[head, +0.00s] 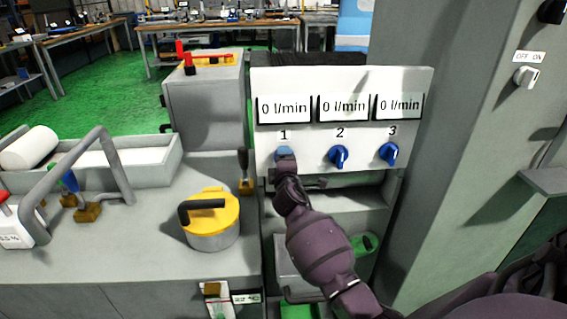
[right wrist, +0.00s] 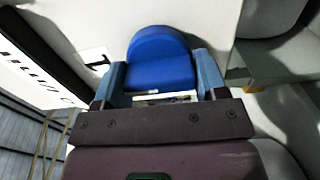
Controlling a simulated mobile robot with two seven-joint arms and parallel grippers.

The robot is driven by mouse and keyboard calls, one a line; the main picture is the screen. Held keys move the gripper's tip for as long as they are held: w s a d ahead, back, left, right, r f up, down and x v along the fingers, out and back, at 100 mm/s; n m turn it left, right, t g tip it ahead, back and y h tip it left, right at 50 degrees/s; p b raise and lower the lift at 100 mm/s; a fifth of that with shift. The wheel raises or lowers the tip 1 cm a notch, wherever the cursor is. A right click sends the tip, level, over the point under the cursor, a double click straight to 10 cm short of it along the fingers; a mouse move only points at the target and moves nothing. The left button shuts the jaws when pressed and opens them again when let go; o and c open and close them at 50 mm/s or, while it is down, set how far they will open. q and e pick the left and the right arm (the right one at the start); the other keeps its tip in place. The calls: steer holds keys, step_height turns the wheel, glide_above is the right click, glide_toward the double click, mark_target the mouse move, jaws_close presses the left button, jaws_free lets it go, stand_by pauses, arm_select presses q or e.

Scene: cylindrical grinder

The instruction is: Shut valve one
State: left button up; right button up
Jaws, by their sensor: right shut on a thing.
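Valve one is a blue knob (right wrist: 160,68) under the "1" label on a white panel (head: 310,82). Its display (head: 284,108) reads 0 l/min. In the head view the knob is mostly hidden by my right gripper (head: 284,153), which reaches it from below. In the right wrist view the right gripper (right wrist: 162,80) has its two blue fingers on either side of the knob, shut on it. My left gripper is not in view.
Valve two (head: 339,156) and valve three (head: 389,153) are blue knobs to the right, with displays also at 0 l/min. A yellow-lidded pot (head: 210,222) stands left of the panel. A grey cabinet with an OFF/ON switch (head: 526,77) rises at the right.

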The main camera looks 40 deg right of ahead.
steer(key=shift+f, duration=0.1)
steer(key=o, duration=0.9)
steer(key=shift+s+a, duration=0.2)
steer(key=shift+s, duration=0.05)
steer(key=p+v, duration=0.1)
steer(key=v, duration=0.9)
steer(key=shift+s, duration=0.1)
